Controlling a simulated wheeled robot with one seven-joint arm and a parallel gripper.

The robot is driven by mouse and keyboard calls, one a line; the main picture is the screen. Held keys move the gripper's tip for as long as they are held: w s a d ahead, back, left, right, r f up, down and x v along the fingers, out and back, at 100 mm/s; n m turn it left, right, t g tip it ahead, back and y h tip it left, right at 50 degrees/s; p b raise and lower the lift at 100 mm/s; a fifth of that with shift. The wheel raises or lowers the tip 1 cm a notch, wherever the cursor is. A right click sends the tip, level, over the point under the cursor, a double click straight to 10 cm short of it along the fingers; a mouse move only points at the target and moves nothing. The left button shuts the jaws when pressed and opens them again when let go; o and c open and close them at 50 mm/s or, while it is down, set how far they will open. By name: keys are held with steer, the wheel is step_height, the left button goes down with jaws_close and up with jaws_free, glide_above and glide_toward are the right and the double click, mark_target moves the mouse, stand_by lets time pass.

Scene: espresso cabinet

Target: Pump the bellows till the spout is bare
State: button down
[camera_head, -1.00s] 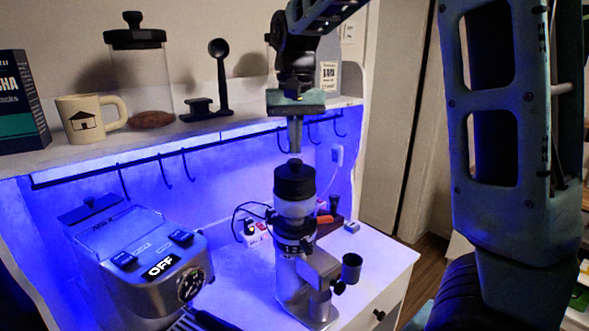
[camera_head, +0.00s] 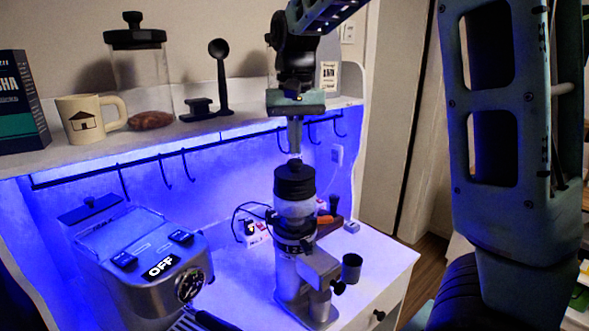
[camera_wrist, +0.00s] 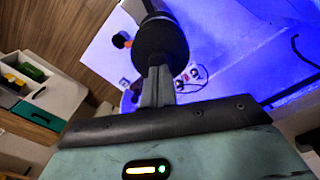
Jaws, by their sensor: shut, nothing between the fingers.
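The coffee grinder (camera_head: 312,284) stands on the white cabinet top, with a black bellows (camera_head: 294,183) on top of its clear hopper (camera_head: 296,208). In the wrist view the round black bellows (camera_wrist: 160,38) lies just beyond my fingertips; contact cannot be told.
An espresso machine (camera_head: 138,262) reading OFF stands to the left. A shelf above holds a mug (camera_head: 88,119), a glass jar (camera_head: 140,85), a black scoop (camera_head: 220,75) and a box (camera_head: 20,105). Hooks hang below it. A power strip (camera_head: 255,234) lies behind the grinder.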

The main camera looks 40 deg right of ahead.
mark_target(295, 161)
steer(key=shift+f+b, duration=0.9)
steer(key=shift+f, duration=0.6)
stand_by(0.4)
steer(key=shift+r, duration=0.1)
steer(key=shift+r+p, duration=3.3)
steer(key=shift+r, duration=0.25)
